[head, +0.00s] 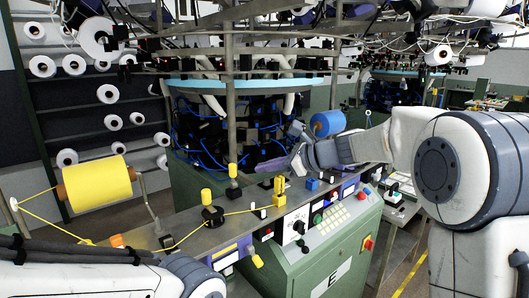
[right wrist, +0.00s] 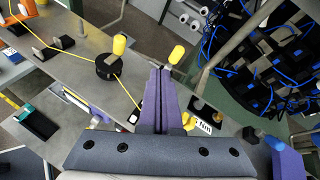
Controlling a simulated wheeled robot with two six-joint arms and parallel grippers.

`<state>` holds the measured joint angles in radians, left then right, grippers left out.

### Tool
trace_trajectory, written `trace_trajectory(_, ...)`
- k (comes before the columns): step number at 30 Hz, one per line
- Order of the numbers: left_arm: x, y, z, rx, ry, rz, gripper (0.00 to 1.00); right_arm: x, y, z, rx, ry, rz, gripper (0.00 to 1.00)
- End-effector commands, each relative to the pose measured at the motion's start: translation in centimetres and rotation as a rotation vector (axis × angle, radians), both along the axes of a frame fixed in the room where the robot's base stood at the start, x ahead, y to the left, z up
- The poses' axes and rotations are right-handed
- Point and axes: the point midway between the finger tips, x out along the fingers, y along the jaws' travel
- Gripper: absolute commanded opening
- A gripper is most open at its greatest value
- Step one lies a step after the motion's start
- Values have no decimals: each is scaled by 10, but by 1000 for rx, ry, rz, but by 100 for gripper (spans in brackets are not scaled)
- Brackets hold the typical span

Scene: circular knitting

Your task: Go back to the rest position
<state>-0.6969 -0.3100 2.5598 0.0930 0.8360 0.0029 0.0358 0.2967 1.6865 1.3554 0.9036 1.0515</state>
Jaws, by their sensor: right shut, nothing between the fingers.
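My right gripper (head: 262,168) reaches in from the right in the head view, above the machine's grey top and in front of the dark knitting head (head: 245,130). In the right wrist view its purple fingers (right wrist: 158,72) lie together, shut, with nothing between them. My left arm shows only as a link at the bottom left of the head view; its gripper is out of the picture.
A yellow yarn spool (head: 98,183) stands at the left, its yarn running through a black round guide (head: 212,216) to a yellow piece (head: 279,190). A blue spool (head: 328,123) stands behind my right arm. The green cabinet (head: 335,255) carries buttons.

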Motion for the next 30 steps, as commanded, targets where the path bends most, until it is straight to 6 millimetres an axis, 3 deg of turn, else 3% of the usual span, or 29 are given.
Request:
trace_trajectory(1,0,0,-4,0,0,0,68,-26,22,-15,-87,-26,94,0)
trace_trajectory(3,0,0,-8,0,0,0,68,-68,46,-38,-231,-80,250,0)
trace_trajectory(8,0,0,-16,0,0,-1,68,-174,75,-95,-560,-253,680,0)
trace_trajectory(12,0,0,-24,0,0,-1,68,-269,67,-145,-818,-464,1133,0)
trace_trajectory(16,0,0,-30,0,0,-2,68,-337,37,-183,-997,-686,1564,0)
trace_trajectory(18,0,0,-33,0,0,-2,68,-361,19,-199,-1061,-796,1763,0)
trace_trajectory(22,0,0,-35,0,0,-2,68,-385,-7,-216,-1123,-935,2015,0)
trace_trajectory(30,0,0,-35,0,0,-2,68,-390,-15,-220,-1139,-974,2087,0)
